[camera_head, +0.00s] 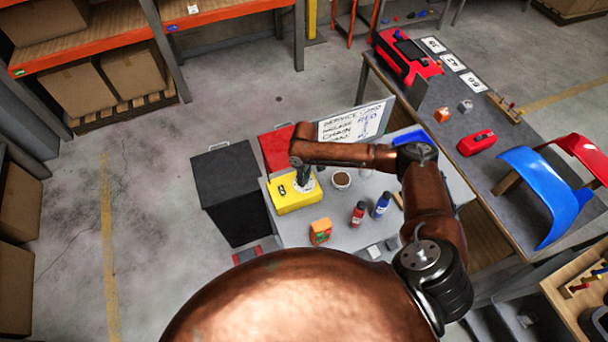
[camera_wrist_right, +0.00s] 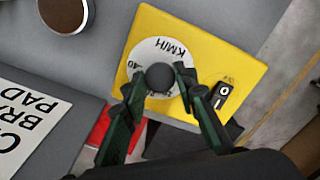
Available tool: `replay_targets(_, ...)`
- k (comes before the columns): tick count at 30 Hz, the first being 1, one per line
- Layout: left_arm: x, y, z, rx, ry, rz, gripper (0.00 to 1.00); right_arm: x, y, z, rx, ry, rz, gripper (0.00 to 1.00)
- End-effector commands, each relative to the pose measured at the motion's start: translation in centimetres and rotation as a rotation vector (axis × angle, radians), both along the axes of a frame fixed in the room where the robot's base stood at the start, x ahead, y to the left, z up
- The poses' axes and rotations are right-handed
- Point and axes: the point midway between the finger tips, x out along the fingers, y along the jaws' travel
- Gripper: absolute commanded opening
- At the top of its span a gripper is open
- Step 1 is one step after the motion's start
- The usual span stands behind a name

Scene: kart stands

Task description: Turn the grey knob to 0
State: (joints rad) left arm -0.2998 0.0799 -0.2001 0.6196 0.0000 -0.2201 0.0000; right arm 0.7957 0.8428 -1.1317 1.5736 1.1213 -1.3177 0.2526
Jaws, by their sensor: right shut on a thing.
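The yellow box (camera_head: 291,199) stands at the left end of the grey table in the head view. In the right wrist view the yellow box (camera_wrist_right: 214,62) carries a white dial (camera_wrist_right: 150,50) marked KM/H and a black switch marked 0 and 1 (camera_wrist_right: 221,95). The round grey knob (camera_wrist_right: 160,77) is at the dial's lower middle. My right gripper (camera_wrist_right: 160,88) has its fingers on either side of the knob, shut on it. The fingers hide part of the dial's numbers. My left gripper is not in view.
A cup with brown contents (camera_head: 341,179) stands right of the box. Red (camera_head: 358,214) and blue (camera_head: 381,205) bottles and an orange box (camera_head: 320,231) stand nearby. A written board (camera_head: 352,122) leans at the table's back. A black cabinet (camera_head: 231,190) is on the left.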

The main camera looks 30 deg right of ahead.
Motion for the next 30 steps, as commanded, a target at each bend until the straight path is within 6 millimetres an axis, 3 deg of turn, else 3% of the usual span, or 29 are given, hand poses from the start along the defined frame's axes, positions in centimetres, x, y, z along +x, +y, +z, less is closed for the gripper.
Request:
replay_targets(12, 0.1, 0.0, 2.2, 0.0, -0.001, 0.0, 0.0, 0.1, 0.1, 0.2, 0.002, -0.002, 0.393, 0.02)
replay_targets(30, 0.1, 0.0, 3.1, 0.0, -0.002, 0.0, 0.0, 0.1, 0.1, 0.1, 0.0, -0.003, 0.829, 0.02)
